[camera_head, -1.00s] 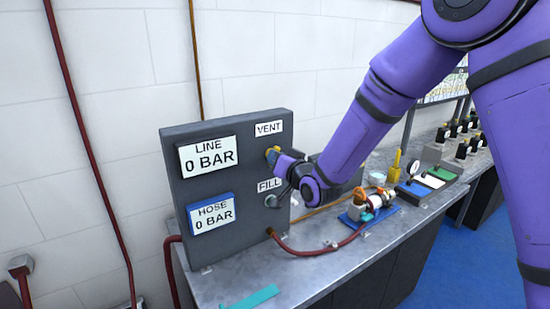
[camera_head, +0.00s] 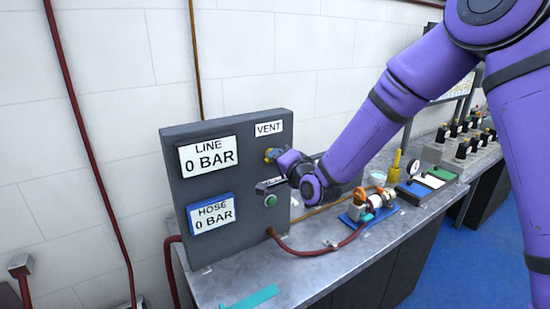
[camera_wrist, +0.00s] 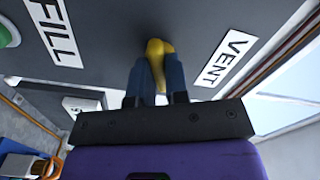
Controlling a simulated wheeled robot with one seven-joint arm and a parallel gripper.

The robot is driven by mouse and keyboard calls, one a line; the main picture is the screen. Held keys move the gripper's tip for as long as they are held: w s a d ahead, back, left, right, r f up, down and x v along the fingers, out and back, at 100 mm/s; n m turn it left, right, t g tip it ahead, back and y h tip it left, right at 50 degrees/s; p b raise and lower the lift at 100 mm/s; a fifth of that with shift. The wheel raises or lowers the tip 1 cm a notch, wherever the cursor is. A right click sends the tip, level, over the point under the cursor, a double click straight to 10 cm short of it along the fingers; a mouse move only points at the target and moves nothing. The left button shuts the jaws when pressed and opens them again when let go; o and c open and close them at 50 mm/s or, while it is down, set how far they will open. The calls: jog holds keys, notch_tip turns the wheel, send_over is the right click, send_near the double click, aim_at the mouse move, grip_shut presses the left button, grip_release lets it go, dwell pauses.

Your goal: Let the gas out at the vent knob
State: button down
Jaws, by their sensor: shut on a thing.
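The yellow vent knob (camera_wrist: 156,52) sits on the dark grey panel (camera_head: 180,141), below the VENT label (camera_head: 268,128). My gripper (camera_wrist: 158,70) is shut on the knob, with a blue finger on each side of it. In the head view my gripper (camera_head: 273,156) covers most of the knob. The LINE display (camera_head: 208,154) reads 0 BAR. The HOSE display (camera_head: 211,214) also reads 0 BAR. A green FILL button (camera_head: 270,200) shows below my wrist, and the FILL label (camera_wrist: 54,32) shows in the wrist view.
A dark red hose (camera_head: 315,252) runs from the panel's foot along the metal bench (camera_head: 335,278) to a damper on a blue base (camera_head: 366,216). A teal strip (camera_head: 252,298) lies at the front. A yellow bottle (camera_head: 395,167) and a gauge tray (camera_head: 414,186) stand further right.

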jog(key=shift+m, duration=0.4)
jog(key=m, duration=0.3)
jog(key=c, duration=1.5)
grip_release()
jog(key=shift+m, duration=0.4)
jog(key=o, duration=0.5)
jog(key=v, duration=0.7)
